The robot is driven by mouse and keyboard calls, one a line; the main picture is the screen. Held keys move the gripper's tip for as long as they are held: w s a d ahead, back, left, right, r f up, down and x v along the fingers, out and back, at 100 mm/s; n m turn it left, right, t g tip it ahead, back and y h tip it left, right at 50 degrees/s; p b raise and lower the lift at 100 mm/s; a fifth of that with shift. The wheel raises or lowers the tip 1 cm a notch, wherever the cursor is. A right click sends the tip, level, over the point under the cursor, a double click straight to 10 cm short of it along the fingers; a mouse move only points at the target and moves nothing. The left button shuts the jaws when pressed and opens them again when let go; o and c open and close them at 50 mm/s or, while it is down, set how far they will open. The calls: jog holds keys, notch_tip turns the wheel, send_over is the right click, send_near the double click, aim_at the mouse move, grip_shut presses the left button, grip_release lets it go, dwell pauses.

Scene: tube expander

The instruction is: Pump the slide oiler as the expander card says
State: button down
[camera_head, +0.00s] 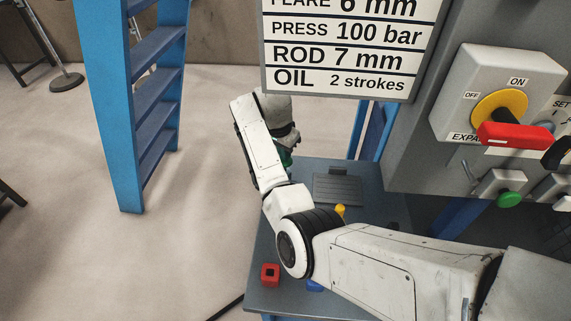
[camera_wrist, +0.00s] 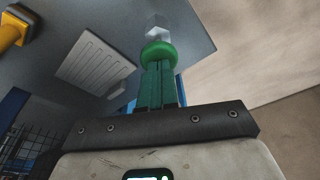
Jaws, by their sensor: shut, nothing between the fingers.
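The expander card (camera_head: 340,45) hangs at the top of the head view and its lowest line reads OIL 2 strokes. My gripper (camera_wrist: 159,68) is shut, with its green fingers together and nothing between them. In the wrist view a round green cap (camera_wrist: 157,50) on a clear body (camera_wrist: 158,27), which looks like the slide oiler, stands right at the fingertips. The fingers line up with the cap; whether they touch it or press it cannot be told. In the head view my arm hides most of this spot, and only a little green shows below the wrist.
The grey bench (camera_head: 385,215) carries a ridged plate (camera_head: 338,187), a yellow peg (camera_head: 340,211) and a red block (camera_head: 270,274). A machine panel with a red-handled switch (camera_head: 515,135) and a green button (camera_head: 509,200) stands at right. Blue steps (camera_head: 155,90) stand at left.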

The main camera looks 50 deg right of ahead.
jog(key=shift+f+b, duration=0.55)
jog(key=shift+f, duration=0.7)
jog(key=shift+r+p, duration=1.8)
jog(key=shift+p, duration=0.05)
jog(key=shift+f, duration=0.2)
